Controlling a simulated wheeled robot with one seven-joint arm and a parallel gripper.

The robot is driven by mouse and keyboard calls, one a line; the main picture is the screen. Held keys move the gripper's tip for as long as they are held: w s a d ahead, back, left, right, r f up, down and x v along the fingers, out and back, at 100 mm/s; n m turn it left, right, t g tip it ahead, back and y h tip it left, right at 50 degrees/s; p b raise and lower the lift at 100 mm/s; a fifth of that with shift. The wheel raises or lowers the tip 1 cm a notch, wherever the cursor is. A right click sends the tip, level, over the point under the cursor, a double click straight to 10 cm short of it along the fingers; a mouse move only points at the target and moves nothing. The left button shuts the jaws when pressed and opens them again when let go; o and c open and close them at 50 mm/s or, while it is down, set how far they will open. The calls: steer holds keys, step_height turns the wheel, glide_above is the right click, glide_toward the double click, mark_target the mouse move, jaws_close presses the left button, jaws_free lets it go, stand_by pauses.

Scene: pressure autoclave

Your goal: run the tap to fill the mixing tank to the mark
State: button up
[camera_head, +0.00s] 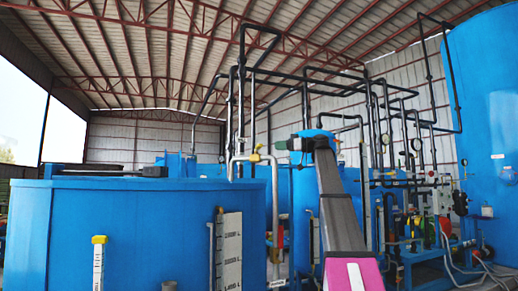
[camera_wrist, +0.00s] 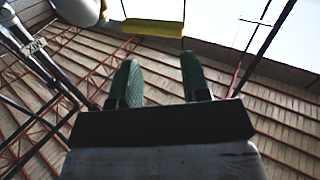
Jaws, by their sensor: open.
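The big blue open-topped tank (camera_head: 130,235) fills the left of the head view; its inside and water level are hidden. A white scale plate (camera_head: 231,250) with several printed marks is on its front. A grey pipe (camera_head: 237,160) bends down over the tank rim. A yellow tap handle (camera_head: 256,153) sits on that pipe. My gripper (camera_head: 284,144) is just right of the handle, pointing left. In the wrist view, its green fingers (camera_wrist: 161,78) are apart with nothing between them. A yellow bar (camera_wrist: 153,27), likely the handle, lies beyond the fingertips, beside a pale pipe (camera_wrist: 76,10).
A vertical pipe with a valve (camera_head: 276,240) stands right of the tank. A yellow-topped post (camera_head: 99,241) stands in front of the tank. Dark overhead pipes (camera_head: 241,75) rise behind. Pumps, gauges and hoses (camera_head: 440,215) crowd the right, before a tall blue vessel (camera_head: 490,100).

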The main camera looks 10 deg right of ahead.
mark_target(259, 147)
steer(key=w+a+n+t, duration=0.1)
steer(key=a+n, duration=0.2)
steer(key=n, duration=0.2)
steer(key=w+a+n+t+h, duration=0.1)
steer(key=a+n, duration=0.2)
steer(key=n, duration=0.2)
steer(key=w+a+n, duration=0.1)
steer(key=a+n, duration=0.2)
steer(key=n, duration=0.1)
steer(key=shift+w+n+t, duration=0.3)
steer(key=shift+n+t, duration=0.1)
steer(key=shift+h, duration=0.3)
jaws_close()
